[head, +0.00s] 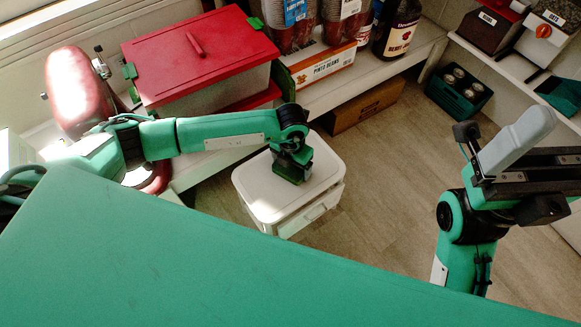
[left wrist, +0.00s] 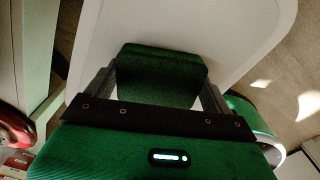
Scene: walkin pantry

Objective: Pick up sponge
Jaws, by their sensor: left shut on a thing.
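The sponge is a dark green block (left wrist: 162,75). In the left wrist view it sits between the two grey fingers of my left gripper (left wrist: 158,92), which is shut on it. In the head view my left gripper (head: 291,163) points down over the white lidded bin (head: 262,190), and the sponge (head: 290,174) shows dark green at its lower end. I cannot tell whether the sponge touches the lid.
A red-lidded box (head: 190,60) and a pinto beans carton (head: 322,68) stand on the low shelf behind. A cardboard box (head: 365,108) is under the shelf. A green crate (head: 458,92) with jars is at the back right. The wooden floor (head: 385,190) between is clear.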

